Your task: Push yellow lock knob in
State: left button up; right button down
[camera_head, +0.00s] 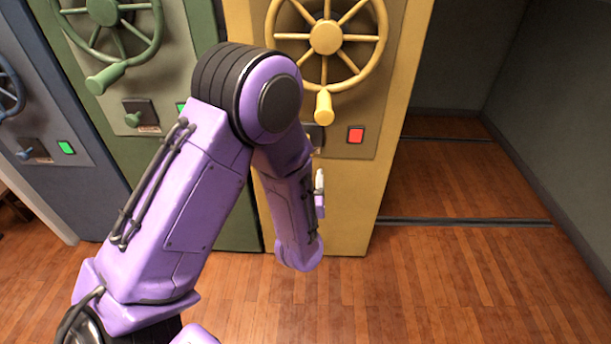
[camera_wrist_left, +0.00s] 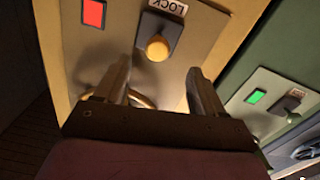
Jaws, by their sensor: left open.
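The yellow lock knob (camera_wrist_left: 158,47) is a round knob on a dark plate with a "LOCK" label, upside down in the left wrist view. The plate's edge (camera_head: 316,137) shows in the head view on the yellow shelf unit's (camera_head: 345,215) panel, but my left arm hides the knob there. My left gripper (camera_wrist_left: 158,66) is open and empty. Its two fingers point at the panel, one on either side of the knob in the picture. I cannot tell the gap to the panel, and I see no contact. My right gripper is not in view.
A red light (camera_head: 355,135) is beside the lock plate. A yellow handwheel (camera_head: 326,37) with a crank grip (camera_head: 324,106) is above it. Green (camera_head: 132,120) and blue (camera_head: 24,154) lock knobs beside green lights are on the left. The wooden floor (camera_head: 470,180) at right is open.

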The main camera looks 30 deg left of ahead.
pick_arm(q)
jog(key=x, duration=1)
jog(key=shift+w+a+r, duration=0.15)
jog(key=shift+w+r, duration=0.2)
